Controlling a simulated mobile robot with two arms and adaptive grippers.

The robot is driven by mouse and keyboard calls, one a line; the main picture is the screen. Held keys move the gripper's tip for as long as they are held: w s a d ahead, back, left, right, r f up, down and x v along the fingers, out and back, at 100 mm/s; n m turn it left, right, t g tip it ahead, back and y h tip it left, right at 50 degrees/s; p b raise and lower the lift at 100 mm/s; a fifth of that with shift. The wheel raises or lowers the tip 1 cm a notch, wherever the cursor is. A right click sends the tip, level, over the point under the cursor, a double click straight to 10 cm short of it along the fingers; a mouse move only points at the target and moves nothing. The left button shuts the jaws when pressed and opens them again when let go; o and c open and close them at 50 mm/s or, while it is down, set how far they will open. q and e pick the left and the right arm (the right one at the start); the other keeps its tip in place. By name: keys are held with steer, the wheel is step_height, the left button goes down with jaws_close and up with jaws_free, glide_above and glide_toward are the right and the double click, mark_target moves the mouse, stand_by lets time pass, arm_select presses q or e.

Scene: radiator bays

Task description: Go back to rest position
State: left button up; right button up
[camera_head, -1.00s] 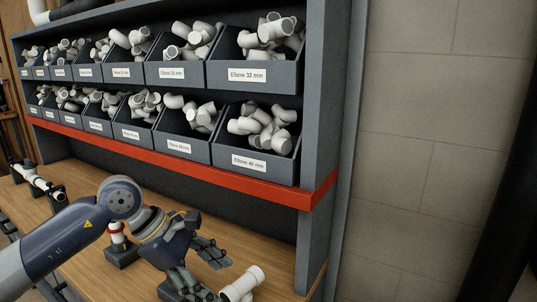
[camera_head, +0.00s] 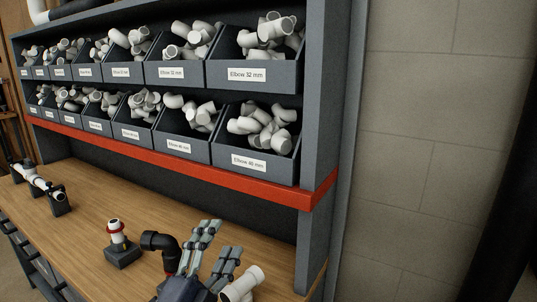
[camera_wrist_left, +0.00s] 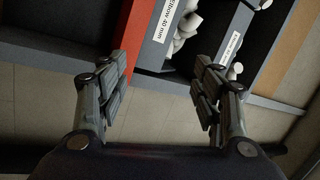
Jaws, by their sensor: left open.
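My left gripper (camera_head: 222,240) is at the bottom centre of the head view, fingers pointing up and spread apart, with nothing seen between them. In the left wrist view the same gripper (camera_wrist_left: 158,80) shows both fingers wide apart, with the shelf bins beyond the gap. A white pipe fitting (camera_head: 242,284) shows just right of the gripper; I cannot tell whether they touch. My right gripper is in neither view.
Two rows of grey bins (camera_head: 254,162) with white elbows stand on a shelf with a red front edge (camera_head: 250,188). A white-and-red fitting stands on a dark block (camera_head: 122,255) on the wooden bench (camera_head: 90,215). A white pipe assembly (camera_head: 38,182) lies at left. A wall (camera_head: 420,130) is at right.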

arm_select(q)
steer(key=s+a+f+n+g+y, duration=0.4)
steer(key=a+f+n, duration=0.15)
steer(key=f, duration=0.55)
steer(key=s+a+f+n+g+y, duration=0.35)
steer(key=s+f+n, duration=0.2)
steer(key=f, duration=0.55)
steer(key=s+a+f+n+g, duration=0.1)
steer(key=s+f+n+g, duration=0.2)
steer(key=s+f+g, duration=0.5)
steer(key=s+a+f+n+g, duration=0.15)
steer(key=s+f, duration=0.35)
steer(key=s, duration=0.6)
step_height(320, 180, down, 26)
steer(key=s+f+g, duration=0.1)
steer(key=s, duration=0.1)
steer(key=s+a+f+g, duration=0.1)
steer(key=s+a+f, duration=0.1)
steer(key=s+f, duration=1.2)
steer(key=shift+s+f+b, duration=0.3)
steer(key=shift+s+b, duration=0.05)
steer(key=shift+s, duration=0.9)
